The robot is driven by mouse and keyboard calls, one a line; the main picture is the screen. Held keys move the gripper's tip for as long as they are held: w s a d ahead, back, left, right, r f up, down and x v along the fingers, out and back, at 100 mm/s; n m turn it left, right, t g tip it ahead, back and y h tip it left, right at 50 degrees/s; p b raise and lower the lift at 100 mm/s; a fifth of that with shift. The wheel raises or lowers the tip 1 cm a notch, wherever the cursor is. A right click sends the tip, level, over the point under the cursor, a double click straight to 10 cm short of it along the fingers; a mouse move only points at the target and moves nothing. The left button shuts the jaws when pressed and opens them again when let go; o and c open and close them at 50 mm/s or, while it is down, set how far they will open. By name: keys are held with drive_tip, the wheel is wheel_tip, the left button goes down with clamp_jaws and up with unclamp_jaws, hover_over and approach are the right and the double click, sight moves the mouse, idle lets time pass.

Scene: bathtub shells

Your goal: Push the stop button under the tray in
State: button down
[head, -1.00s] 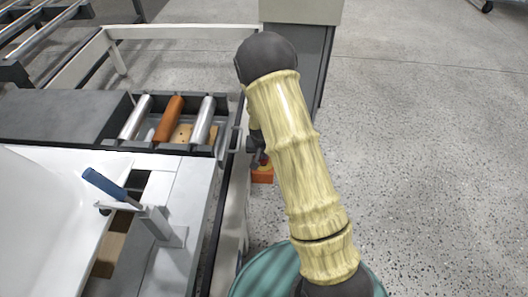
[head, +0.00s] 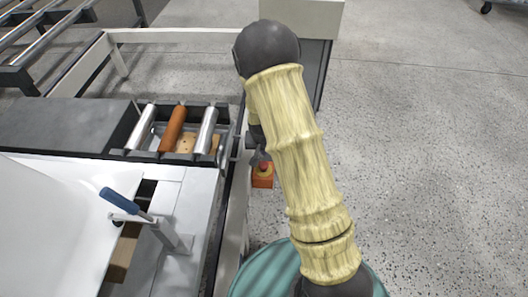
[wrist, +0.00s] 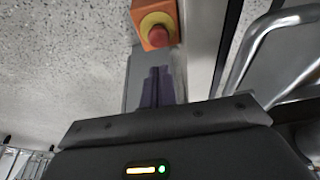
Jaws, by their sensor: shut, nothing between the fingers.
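The stop button is a red knob with a yellow ring on an orange box (head: 262,181), low beside the bench edge and below the tray's right end. In the wrist view, the red button (wrist: 159,36) shows at the top, just beyond my fingertips. The dark tray (head: 172,157) lies left of my arm and holds two silver rollers and an orange one. My gripper (head: 262,160) is shut and empty, mostly hidden behind my arm in the head view. In the wrist view, its dark fingers (wrist: 157,70) point at the button box with a small gap visible.
A metal bar handle (wrist: 265,40) rises at right in the wrist view, near my gripper. A white tub shell (head: 50,220) and a blue-handled clamp (head: 122,200) lie at left. A grey cabinet (head: 318,75) stands behind my arm. Speckled floor (head: 440,150) at right is clear.

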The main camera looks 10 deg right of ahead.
drive_tip(key=p+v, duration=0.1)
drive_tip(key=v, duration=0.5)
drive_tip(key=shift+p, duration=0.35)
drive_tip(key=s+d+r+n+y+p, duration=0.1)
drive_tip(key=s+r+n, duration=0.3)
drive_tip(key=s+r, duration=1.25)
drive_tip(key=w+r+p+v, duration=0.1)
drive_tip(key=w+p+v, duration=0.2)
drive_tip(key=p+v, duration=1.3)
drive_tip(key=w+r+p+v, duration=0.1)
drive_tip(key=w+p+v, duration=0.3)
drive_tip(key=p+v, duration=1.2)
drive_tip(key=shift+r+g+p, duration=0.2)
drive_tip(key=shift+g+p, duration=0.1)
drive_tip(key=shift+p, duration=0.95)
drive_tip(key=shift+w+d, duration=0.1)
drive_tip(key=shift+w, duration=0.1)
